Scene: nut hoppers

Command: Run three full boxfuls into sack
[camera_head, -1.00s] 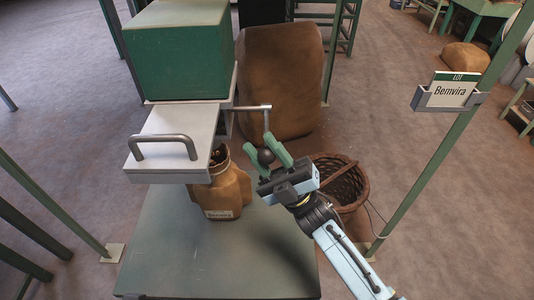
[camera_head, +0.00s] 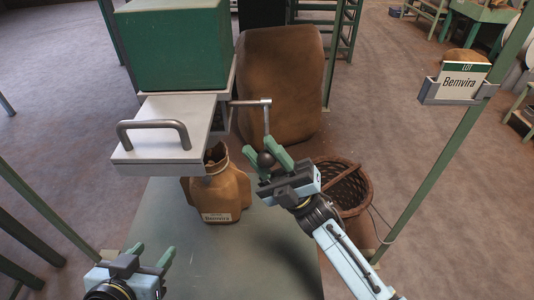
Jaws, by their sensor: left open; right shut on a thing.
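The brown sack (camera_head: 218,190) stands upright on the green table, its mouth under the right edge of the white box (camera_head: 165,148). A label on the sack reads "Bemvira". The box has a grey handle (camera_head: 153,125) at its front and sits below the green hopper (camera_head: 172,45). My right gripper (camera_head: 268,160) is shut on the dark ball knob at the lower end of the metal crank (camera_head: 266,118), right of the sack. My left gripper (camera_head: 151,254) is open and empty at the lower left, apart from the box and sack. The inside of the box is hidden.
A wicker basket (camera_head: 350,193) stands right of the table, partly behind my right arm. A large brown sack (camera_head: 278,85) stands behind the crank. A green post at right carries a lot card (camera_head: 463,82) reading "Bemvira". The table front (camera_head: 230,265) is clear.

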